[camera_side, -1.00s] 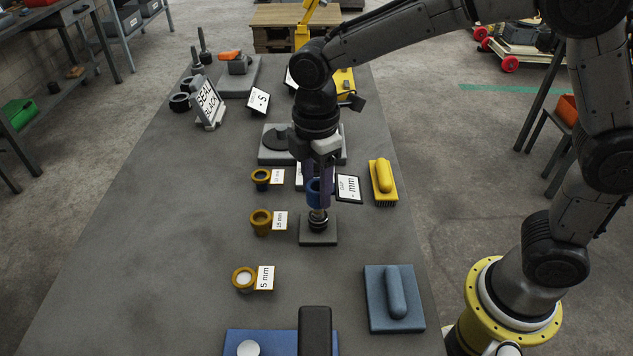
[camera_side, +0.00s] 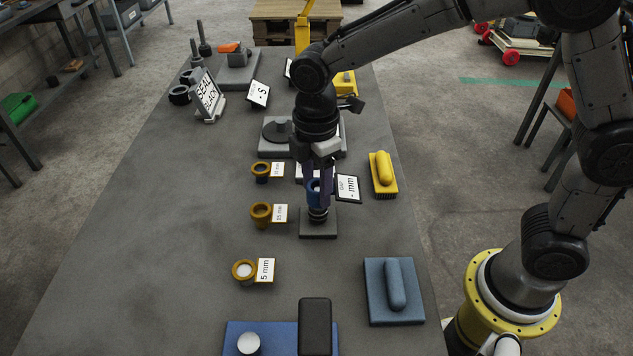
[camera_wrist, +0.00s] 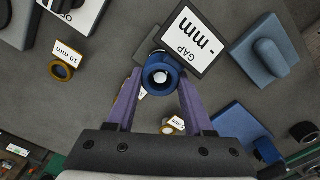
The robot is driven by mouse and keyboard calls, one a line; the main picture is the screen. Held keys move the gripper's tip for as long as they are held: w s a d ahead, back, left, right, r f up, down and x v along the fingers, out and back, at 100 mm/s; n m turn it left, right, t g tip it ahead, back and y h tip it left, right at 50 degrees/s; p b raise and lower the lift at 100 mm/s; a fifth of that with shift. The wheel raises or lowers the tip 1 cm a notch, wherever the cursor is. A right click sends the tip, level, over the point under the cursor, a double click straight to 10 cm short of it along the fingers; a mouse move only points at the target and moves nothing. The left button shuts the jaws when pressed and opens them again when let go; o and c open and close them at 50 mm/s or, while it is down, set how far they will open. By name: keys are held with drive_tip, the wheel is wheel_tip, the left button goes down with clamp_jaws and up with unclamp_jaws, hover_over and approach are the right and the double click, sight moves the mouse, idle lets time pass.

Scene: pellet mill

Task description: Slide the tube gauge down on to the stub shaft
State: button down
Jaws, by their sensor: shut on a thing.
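My gripper (camera_side: 318,197) points straight down with its purple fingers shut on the blue tube gauge (camera_side: 314,186). In the wrist view the tube gauge (camera_wrist: 158,74) sits between the fingertips, and a pale round spot shows within its bore. The dark stub shaft (camera_side: 318,214) stands upright on a grey square base (camera_side: 319,230), directly below the tube. The tube's lower end is close to the shaft's top; I cannot tell whether it is around it. The fingers hide part of the tube. A "GAP - mm" card (camera_side: 347,188) is beside the gripper.
Yellow-brown rings with mm labels, such as the 5 mm ring (camera_side: 244,271), stand to the left. A yellow brush (camera_side: 383,174) and a blue-grey block with a handle (camera_side: 394,291) lie to the right. A black post (camera_side: 315,325) stands in front. The table's left side is clear.

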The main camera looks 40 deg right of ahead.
drive_tip(key=shift+r, duration=0.3)
drive_tip(key=shift+f, duration=0.1)
idle(0.5)
drive_tip(key=shift+f, duration=1.1)
drive_tip(key=shift+c, duration=1)
unclamp_jaws()
drive_tip(key=shift+o, duration=1)
